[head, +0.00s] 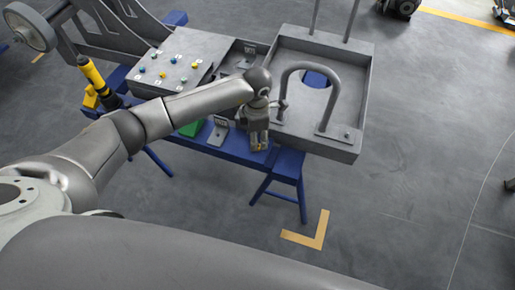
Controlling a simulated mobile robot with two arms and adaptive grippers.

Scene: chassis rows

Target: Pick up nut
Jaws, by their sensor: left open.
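My left gripper (259,144) hangs pointing down at the near edge of the blue bench, beside the left wall of the grey tray. Its jaws are open, and nothing is visible between them. A small nut-like piece (347,135) sits on the foot plate of the grey arch, at the tray's near right corner. It is too small to identify for certain as the nut. The gripper is to the left of it and apart from it. My left arm hides part of the bench. My right gripper is not in view.
The grey tray (366,97) holds a tall arch (337,88) and upright rods behind it. A grey panel with coloured knobs (181,62) stands left. A small grey bracket (219,131) and a green piece (191,129) lie near the gripper.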

